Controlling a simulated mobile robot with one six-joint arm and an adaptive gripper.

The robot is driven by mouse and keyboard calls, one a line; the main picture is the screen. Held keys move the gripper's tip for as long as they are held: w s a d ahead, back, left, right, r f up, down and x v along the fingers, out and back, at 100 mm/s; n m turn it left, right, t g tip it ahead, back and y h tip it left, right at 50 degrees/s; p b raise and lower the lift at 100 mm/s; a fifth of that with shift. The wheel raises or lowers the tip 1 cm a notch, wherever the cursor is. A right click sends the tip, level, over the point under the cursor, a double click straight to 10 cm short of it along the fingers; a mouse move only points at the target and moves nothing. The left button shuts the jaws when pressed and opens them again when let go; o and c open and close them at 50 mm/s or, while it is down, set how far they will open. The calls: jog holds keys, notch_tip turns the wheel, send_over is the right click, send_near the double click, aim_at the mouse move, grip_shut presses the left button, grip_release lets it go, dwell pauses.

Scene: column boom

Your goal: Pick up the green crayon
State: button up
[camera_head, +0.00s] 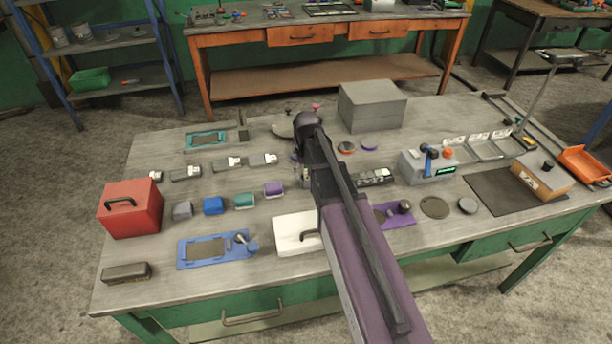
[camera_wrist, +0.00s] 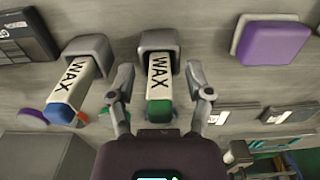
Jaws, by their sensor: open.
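The green crayon (camera_wrist: 158,82) shows in the wrist view as a white-sided stick marked WAX with a green end. Its other end sits in a grey holder (camera_wrist: 158,42). My gripper (camera_wrist: 160,75) is open, with one finger on each side of the green crayon and gaps visible on both sides. A blue crayon (camera_wrist: 74,82), also marked WAX, sits in another grey holder (camera_wrist: 88,48) to the left. In the head view my arm mostly hides the crayons.
A purple block (camera_wrist: 275,42) lies right of the green crayon's holder; it also shows in the head view (camera_head: 273,189). A large grey box (camera_head: 372,108) stands at the back of the bench. A red box (camera_head: 130,210) stands at the left.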

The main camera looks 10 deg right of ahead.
grip_shut()
dwell(0.3)
jog(key=shift+r, duration=0.15)
notch_tip(320, 180, up, 4)
jog(key=p, duration=0.4)
jog(key=shift+f, duration=0.2)
jog(key=s, duration=1)
jog(key=s+r+p, duration=0.1)
jog(key=s, duration=0.5)
jog(key=shift+a+r, duration=0.1)
jog(key=shift+r, duration=0.1)
notch_tip(320, 180, up, 12)
jog(key=p, duration=1.2)
jog(key=shift+r+p, duration=0.15)
jog(key=shift+p, duration=0.15)
jog(key=shift+s, duration=0.15)
